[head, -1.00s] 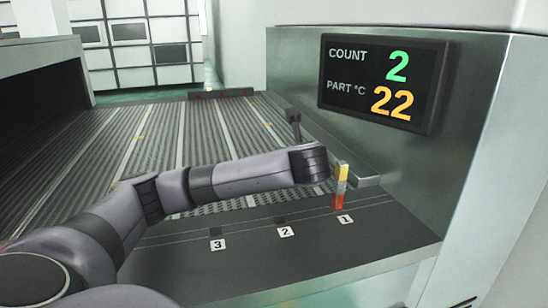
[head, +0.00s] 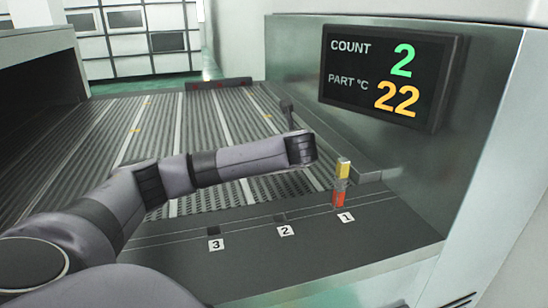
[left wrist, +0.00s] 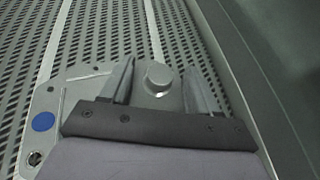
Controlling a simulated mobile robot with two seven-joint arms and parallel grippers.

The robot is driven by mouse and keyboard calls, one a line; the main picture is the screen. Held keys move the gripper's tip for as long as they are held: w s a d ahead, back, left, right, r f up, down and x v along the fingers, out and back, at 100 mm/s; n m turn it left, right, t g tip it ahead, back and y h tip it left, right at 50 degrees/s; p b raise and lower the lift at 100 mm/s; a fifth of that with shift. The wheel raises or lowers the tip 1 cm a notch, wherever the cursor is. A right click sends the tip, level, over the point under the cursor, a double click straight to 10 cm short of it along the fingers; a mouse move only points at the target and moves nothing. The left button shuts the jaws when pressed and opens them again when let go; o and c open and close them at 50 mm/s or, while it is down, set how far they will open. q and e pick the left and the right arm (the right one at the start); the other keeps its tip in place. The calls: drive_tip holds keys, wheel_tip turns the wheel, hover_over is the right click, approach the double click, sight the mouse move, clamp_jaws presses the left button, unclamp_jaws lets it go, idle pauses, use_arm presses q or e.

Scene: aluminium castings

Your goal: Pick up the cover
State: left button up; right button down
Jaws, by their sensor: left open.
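The cover (left wrist: 58,102) is a flat grey metal plate with a blue dot and a raised round knob (left wrist: 157,77), seen in the left wrist view on the slatted conveyor. My left gripper (left wrist: 160,66) is open, with one finger on each side of the knob in this view. The gap in height between fingers and knob cannot be told. The fingers and gripper base hide the near part of the cover. My right gripper is not in view.
A metal housing with a display (head: 390,75) reading count 2 and part 22 °C stands at the right of the conveyor (head: 170,130). A red and yellow post (head: 341,185) stands by the slot labelled 1 on the front ledge (head: 180,262). Labels 2 and 3 are beside it.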

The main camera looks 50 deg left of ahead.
use_arm(q)
drive_tip(key=shift+w+a, duration=0.15)
clamp_jaws()
drive_tip(key=shift+r, duration=0.2)
drive_tip(key=r, duration=0.7)
drive_tip(key=shift+s+a+b, duration=0.1)
drive_tip(key=shift+s+b, duration=0.1)
drive_tip(key=shift+b, duration=0.15)
drive_tip(key=s+a+b, duration=0.2)
drive_tip(key=s+a, duration=0.2)
drive_tip(key=s, duration=0.4)
drive_tip(key=s+a+b, duration=0.2)
drive_tip(key=s+a, duration=0.3)
drive_tip(key=s, duration=0.4)
drive_tip(key=shift+s+f, duration=0.15)
drive_tip(key=shift+f, duration=0.05)
